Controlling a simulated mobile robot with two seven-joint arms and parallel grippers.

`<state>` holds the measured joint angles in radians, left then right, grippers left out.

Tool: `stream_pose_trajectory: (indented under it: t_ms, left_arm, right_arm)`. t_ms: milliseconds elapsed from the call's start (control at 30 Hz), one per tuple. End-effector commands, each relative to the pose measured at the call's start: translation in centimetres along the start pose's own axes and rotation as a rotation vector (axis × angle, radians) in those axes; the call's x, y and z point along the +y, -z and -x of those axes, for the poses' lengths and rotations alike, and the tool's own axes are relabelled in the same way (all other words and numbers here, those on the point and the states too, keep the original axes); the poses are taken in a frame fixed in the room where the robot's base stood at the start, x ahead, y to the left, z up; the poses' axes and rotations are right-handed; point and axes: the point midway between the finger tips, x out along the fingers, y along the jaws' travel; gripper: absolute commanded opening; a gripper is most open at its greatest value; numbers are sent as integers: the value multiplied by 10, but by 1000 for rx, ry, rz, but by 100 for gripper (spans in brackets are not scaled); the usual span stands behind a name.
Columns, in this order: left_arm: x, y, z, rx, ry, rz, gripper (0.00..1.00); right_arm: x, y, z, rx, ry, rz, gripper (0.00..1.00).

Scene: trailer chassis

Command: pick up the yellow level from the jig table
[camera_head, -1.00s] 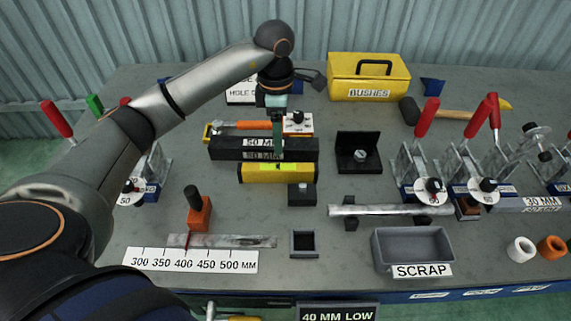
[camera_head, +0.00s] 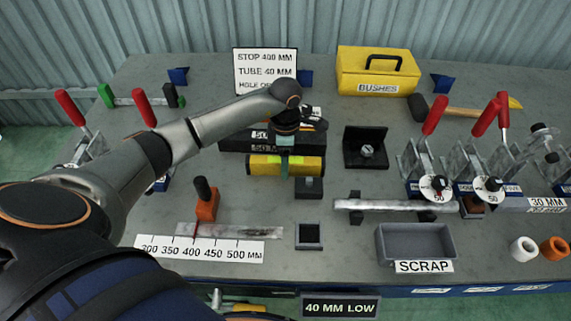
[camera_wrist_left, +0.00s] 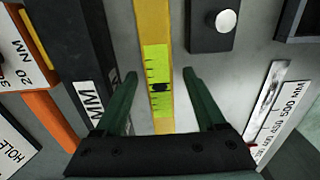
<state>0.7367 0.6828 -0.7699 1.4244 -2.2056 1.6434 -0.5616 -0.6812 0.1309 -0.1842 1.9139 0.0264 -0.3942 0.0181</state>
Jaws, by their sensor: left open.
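The yellow level (camera_head: 260,167) lies on the grey jig table in front of the black 50 MM block. In the left wrist view the level (camera_wrist_left: 153,24) runs lengthwise between the green fingers, with its lime vial window showing. My left gripper (camera_head: 285,160) is directly above the level, pointing down. In the left wrist view the left gripper (camera_wrist_left: 158,88) is open, one finger on each side of the level. I cannot tell whether the fingers touch it. My right gripper is not in view.
The black block (camera_wrist_left: 68,40) stands close beside one finger. A small dark block with a knob (camera_head: 309,187) sits near the level's front side. A red-orange handled tool (camera_head: 207,200) and a ruler strip (camera_head: 199,249) lie nearer. The grey scrap tray (camera_head: 415,240) is at right.

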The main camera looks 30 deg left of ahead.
Motion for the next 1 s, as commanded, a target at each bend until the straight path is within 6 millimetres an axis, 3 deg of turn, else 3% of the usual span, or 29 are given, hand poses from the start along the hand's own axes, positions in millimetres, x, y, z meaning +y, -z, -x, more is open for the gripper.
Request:
stream_pose_trajectory:
  t_ms: [167, 800, 1000]
  left_arm:
    - [0, 0, 0, -1, -1, 0, 72]
    - [0, 0, 0, -1, -1, 0, 2]
    - [0, 0, 0, -1, -1, 0, 0]
  right_arm:
    - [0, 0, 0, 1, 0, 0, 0]
    - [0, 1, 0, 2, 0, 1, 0]
    - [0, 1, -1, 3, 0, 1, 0]
